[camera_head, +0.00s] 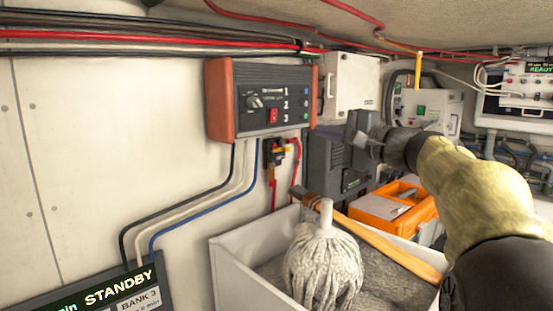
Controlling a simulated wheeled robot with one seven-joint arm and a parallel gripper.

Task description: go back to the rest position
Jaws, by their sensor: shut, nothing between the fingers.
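My gripper (364,139) is at the end of my arm, which reaches in from the right edge. It is shut and nothing shows between its fingers. It is in front of the dark grey box on the wall (327,158), to the right of the orange-sided control panel (262,99). The panel has a dial, a red switch and the numbers 1, 2 and 3. I cannot tell whether the gripper touches anything.
A white bin (240,277) below holds a mop head (322,268) and a wooden handle (385,240). An orange toolbox (385,212) stands behind it. A STANDBY display (105,292) is at the lower left. Red and black cables run along the top.

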